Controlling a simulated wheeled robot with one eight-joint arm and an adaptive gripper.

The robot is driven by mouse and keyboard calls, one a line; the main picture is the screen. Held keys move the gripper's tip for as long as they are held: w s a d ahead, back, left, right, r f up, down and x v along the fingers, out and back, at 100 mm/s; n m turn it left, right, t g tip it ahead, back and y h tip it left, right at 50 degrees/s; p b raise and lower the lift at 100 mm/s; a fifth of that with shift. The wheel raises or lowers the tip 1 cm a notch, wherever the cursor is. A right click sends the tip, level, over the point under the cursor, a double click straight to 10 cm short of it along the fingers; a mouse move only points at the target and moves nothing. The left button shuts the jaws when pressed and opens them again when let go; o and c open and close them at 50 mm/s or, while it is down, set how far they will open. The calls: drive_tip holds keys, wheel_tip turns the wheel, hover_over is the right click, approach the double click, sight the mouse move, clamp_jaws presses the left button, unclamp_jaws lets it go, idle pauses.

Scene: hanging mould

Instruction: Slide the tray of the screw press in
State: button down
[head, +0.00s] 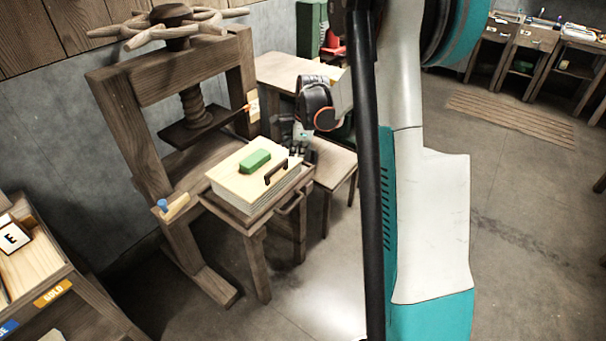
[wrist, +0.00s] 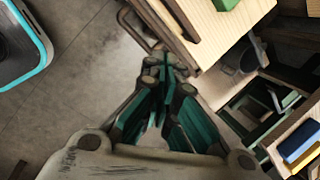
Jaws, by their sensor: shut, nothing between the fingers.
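The wooden screw press (head: 127,120) stands at the left in the head view, with its screw and platen (head: 198,130) raised. Its tray (head: 238,216) sticks out to the front right of the frame and has a bar handle (head: 291,204) on its front edge. A pale stack of boards (head: 235,183) lies on the tray, with a dark handle and a green block (head: 255,161) on top. My gripper (head: 297,151) is shut and empty by the stack's right corner. In the wrist view my gripper (wrist: 167,75) points at the tray's edge; contact is unclear.
A small wooden table (head: 336,170) stands just right of the tray, with another bench behind. A shelf with labels (head: 52,292) is at the lower left. The floor (head: 330,270) in front of the tray is clear. Desks line the far right wall.

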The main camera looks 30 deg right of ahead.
drive_tip(key=d+f+m+y, duration=0.1)
drive_tip(key=d+f+m, duration=0.6)
drive_tip(key=d+f, duration=0.45)
drive_tip(key=b, duration=0.5)
hover_over(308, 179)
drive_tip(key=s+a, duration=0.3)
drive_tip(key=s, duration=0.2)
drive_tip(key=shift+g, duration=0.4)
drive_tip(key=shift+s+d+f+x, duration=0.1)
drive_tip(key=shift+s+x, duration=0.2)
drive_tip(key=shift+x, duration=1.35)
drive_tip(key=shift+s+d+f+x, duration=0.1)
drive_tip(key=shift+s+x, duration=0.25)
drive_tip(key=shift+x, duration=1.35)
drive_tip(key=shift+s+d+f+x, duration=0.15)
drive_tip(key=shift+s+x, duration=0.15)
drive_tip(key=shift+x, duration=1.35)
drive_tip(key=shift+r, duration=0.1)
